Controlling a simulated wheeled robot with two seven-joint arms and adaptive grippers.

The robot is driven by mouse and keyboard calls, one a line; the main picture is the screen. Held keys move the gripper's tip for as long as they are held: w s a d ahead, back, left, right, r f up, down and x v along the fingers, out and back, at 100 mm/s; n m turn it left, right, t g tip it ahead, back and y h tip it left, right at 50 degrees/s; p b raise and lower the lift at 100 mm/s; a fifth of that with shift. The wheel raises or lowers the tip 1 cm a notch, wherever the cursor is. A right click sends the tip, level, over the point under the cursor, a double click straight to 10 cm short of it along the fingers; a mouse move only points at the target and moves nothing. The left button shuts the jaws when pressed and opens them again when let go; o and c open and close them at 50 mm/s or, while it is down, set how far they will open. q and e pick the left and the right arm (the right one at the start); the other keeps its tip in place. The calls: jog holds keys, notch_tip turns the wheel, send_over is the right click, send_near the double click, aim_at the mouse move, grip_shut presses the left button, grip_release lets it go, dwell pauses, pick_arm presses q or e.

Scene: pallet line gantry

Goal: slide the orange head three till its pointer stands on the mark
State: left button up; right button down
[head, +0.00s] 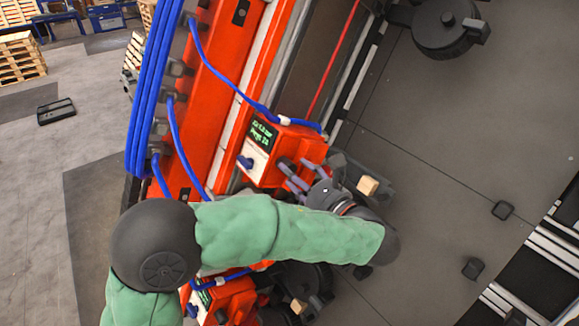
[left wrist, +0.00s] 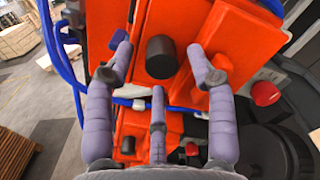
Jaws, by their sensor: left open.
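An orange head (head: 285,147) with a small green-lettered display sits on the orange gantry rail (head: 222,45); the display is too small to read surely. My left gripper (head: 300,178) is at its lower right side, fingers open. In the left wrist view, the open fingers of my left gripper (left wrist: 160,75) stand on either side of a black round knob (left wrist: 161,57) on an orange face; no finger clearly touches it. A second orange head (head: 228,299) shows lower down, partly behind my green arm. I cannot make out a pointer or a mark. My right gripper is not in view.
Blue cables (head: 205,62) run along the rail and loop to the heads. A red line (head: 334,58) runs beside the rail. A tan block (head: 368,186) is just right of my gripper. Pallets (head: 20,58) stand at the far left.

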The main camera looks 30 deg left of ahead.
pick_arm(q)
jog(key=shift+x, duration=1.3)
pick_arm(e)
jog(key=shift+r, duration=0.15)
pick_arm(q)
jog(key=shift+c, duration=0.3)
